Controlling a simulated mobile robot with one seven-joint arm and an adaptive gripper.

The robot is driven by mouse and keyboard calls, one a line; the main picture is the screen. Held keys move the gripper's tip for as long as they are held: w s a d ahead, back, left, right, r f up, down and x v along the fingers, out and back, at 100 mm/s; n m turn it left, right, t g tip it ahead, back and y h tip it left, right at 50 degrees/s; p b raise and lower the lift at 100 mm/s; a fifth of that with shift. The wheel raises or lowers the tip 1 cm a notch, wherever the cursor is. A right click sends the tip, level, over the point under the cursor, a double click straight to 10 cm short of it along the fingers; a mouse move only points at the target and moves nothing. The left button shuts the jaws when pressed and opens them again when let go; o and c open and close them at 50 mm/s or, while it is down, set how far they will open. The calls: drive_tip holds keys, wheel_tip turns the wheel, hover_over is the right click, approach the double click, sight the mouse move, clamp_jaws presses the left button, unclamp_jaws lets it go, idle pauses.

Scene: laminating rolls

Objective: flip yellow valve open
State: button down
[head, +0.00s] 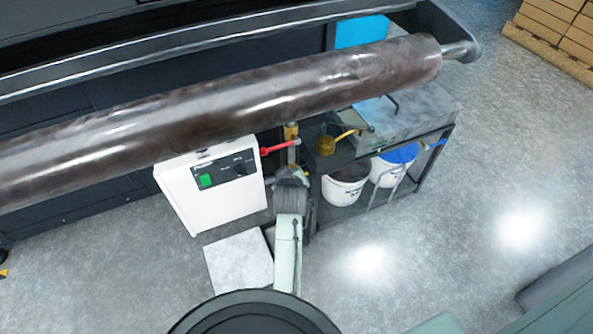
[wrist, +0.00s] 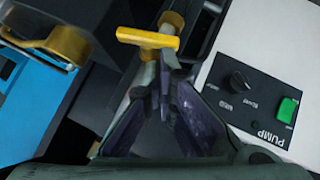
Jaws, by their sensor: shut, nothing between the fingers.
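The yellow valve handle (wrist: 148,38) is a short flat bar in the upper middle of the wrist view. It lies crosswise to the pipe, beside a brass fitting (wrist: 172,20). My gripper (wrist: 166,62) is shut and empty, with its fingertips just below the handle in that view. I cannot tell whether they touch it. In the head view, my gripper and wrist are seen from above and the fingertips are not clear. A red lever (head: 280,147) sticks out left of the pipe there. The yellow handle is not clearly seen in the head view.
A white pump box (head: 212,185) with a green switch stands close left of my arm. A shelf (head: 330,225) at right holds white buckets (head: 345,188) and a brass ladle (head: 326,145). A large brown roll (head: 230,100) spans above.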

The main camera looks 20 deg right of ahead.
drive_tip(key=shift+a+f+n+t+h+b, duration=0.15)
drive_tip(key=shift+a+f+n+h+b, duration=0.2)
drive_tip(key=shift+h+b, duration=0.35)
drive_tip(key=shift+a+f+n+t+h+b, duration=0.15)
drive_tip(key=shift+f+n+h+b, duration=0.15)
drive_tip(key=shift+n+h+b, duration=0.4)
idle(1.6)
drive_tip(key=shift+a+f+n+t+h+b, duration=0.25)
drive_tip(key=shift+f+n+t+h+b, duration=0.25)
drive_tip(key=shift+h+b, duration=0.6)
idle(1.3)
drive_tip(key=shift+f+n, duration=0.25)
drive_tip(key=shift+f, duration=0.1)
idle(1.0)
idle(1.2)
